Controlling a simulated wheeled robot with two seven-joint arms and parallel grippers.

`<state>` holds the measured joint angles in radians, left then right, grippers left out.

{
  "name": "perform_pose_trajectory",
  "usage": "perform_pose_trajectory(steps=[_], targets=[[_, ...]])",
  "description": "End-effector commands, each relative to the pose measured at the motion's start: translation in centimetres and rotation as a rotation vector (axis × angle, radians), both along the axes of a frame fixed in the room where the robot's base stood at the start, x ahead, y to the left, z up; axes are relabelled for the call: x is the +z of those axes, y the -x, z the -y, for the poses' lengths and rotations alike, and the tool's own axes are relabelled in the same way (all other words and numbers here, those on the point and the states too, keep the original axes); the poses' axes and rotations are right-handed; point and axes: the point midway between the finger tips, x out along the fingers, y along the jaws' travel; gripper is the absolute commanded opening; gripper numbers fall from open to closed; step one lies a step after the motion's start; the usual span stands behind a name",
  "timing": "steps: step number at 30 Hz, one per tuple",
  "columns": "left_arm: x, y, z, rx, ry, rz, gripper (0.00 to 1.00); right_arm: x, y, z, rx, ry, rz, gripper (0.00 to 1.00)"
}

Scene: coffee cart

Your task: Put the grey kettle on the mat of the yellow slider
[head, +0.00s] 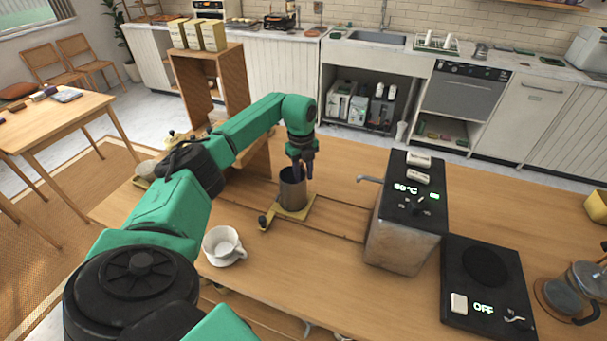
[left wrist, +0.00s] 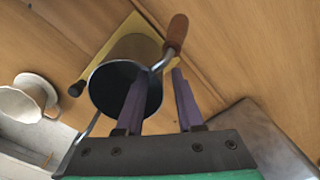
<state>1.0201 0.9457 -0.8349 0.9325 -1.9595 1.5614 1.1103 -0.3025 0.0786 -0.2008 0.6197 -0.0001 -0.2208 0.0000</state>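The grey kettle (head: 292,190) is a metal cylinder standing upright on the yellow slider's mat (head: 290,213), on the wooden counter. The slider has a dark knob (head: 264,221) at its near left corner. In the left wrist view, the kettle (left wrist: 106,97) shows its dark open mouth, a thin spout and a wooden-gripped handle (left wrist: 176,32). My left gripper (head: 302,172) points down at the kettle's top. Its fingers (left wrist: 158,76) are spread apart, one over the mouth and one outside, near the handle. Contact is unclear. My right gripper is out of view.

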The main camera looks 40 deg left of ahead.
Motion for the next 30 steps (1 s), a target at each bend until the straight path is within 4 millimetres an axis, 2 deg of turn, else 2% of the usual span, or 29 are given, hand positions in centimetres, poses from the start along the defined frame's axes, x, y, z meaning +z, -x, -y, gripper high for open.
perform_pose_trajectory(steps=[7, 11, 14, 21, 24, 30], targets=[[0.1, 0.0, 0.0, 0.0, 0.0, 0.0, 0.35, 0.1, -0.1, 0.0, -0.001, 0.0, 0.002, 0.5], [1.0, -0.1, 0.0, -0.001, 0.0, 0.003, 0.35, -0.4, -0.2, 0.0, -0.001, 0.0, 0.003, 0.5], [2.7, 0.0, -0.1, -0.002, -0.001, 0.007, 0.35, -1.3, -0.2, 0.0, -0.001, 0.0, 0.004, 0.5], [8.9, 0.2, -0.2, 0.0, -0.001, 0.008, 0.35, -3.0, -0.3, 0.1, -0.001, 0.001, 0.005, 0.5], [10.9, 0.3, -0.2, -0.001, 0.001, 0.005, 0.35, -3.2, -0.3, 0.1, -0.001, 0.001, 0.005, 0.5], [12.2, 0.4, -0.2, 0.0, 0.0, 0.0, 0.35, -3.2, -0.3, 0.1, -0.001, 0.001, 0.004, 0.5]])
